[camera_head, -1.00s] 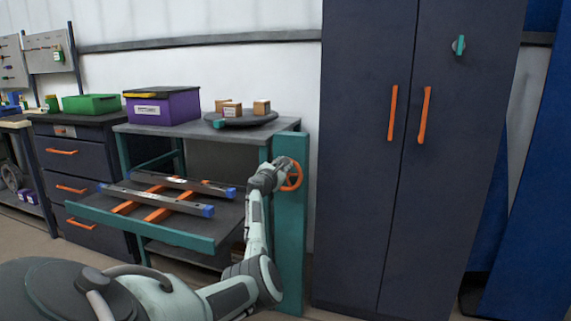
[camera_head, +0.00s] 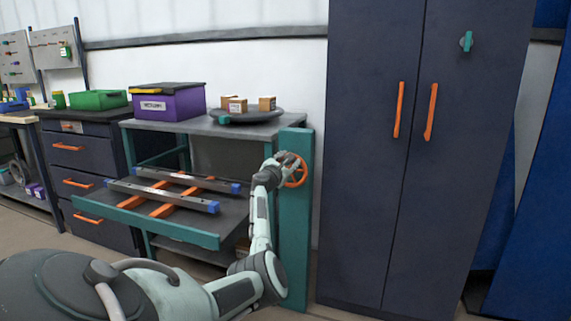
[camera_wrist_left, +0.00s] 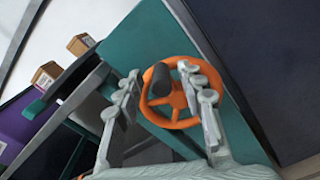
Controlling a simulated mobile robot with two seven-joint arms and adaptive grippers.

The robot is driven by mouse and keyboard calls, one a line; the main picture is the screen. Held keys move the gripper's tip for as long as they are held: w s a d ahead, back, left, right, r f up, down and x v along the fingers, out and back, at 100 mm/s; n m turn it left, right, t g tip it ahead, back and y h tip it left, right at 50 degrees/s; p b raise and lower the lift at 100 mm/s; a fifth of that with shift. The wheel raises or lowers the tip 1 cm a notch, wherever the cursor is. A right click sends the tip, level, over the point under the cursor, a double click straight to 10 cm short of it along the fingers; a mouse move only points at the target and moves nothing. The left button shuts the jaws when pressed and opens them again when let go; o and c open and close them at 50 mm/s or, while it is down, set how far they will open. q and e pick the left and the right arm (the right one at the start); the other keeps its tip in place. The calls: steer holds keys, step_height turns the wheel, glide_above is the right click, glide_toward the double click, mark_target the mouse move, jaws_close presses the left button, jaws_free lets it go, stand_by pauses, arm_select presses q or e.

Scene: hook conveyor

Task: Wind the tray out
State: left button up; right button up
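The tray (camera_head: 130,217) is a dark shelf with a teal front edge, standing out in front of the teal-framed bench. Two grey bars (camera_head: 160,195) with blue ends and orange cross strips lie on it. The orange handwheel (camera_head: 300,175) is on a teal post (camera_head: 294,230) at the bench's right side. My left gripper (camera_head: 285,160) is at the wheel. Contact cannot be told. My right gripper is not in view.
The bench top (camera_head: 190,125) holds a purple box (camera_head: 170,103) and a round dark turntable (camera_head: 250,116) with small boxes. A tall dark cabinet (camera_head: 390,200) with orange handles stands close right of the post. A drawer unit (camera_head: 85,155) stands left.

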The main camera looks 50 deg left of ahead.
arm_select(q)
steer(key=v, duration=1.2)
stand_by(0.3)
steer(key=s+d+f+m+g+h, duration=0.2)
steer(key=d+f+m+g+h, duration=0.1)
steer(key=d+f+m, duration=0.85)
steer(key=s+d+f+m+g+h, duration=0.2)
steer(key=d+f+m+g+h, duration=0.15)
steer(key=d+f+m, duration=0.85)
steer(key=s+d+f+m+g, duration=0.2)
steer(key=s+d+f+m, duration=0.3)
steer(key=s+d, duration=0.2)
steer(key=s+d+f+m+g+h, duration=0.1)
steer(key=s+d+f+m, duration=0.4)
steer(key=s+d, duration=0.2)
steer(key=s+d+f+m+g, duration=0.2)
steer(key=s+d+f+m, duration=0.3)
steer(key=s+d, duration=0.3)
steer(key=shift+s+g+h, duration=0.35)
steer(key=shift+s, duration=0.4)
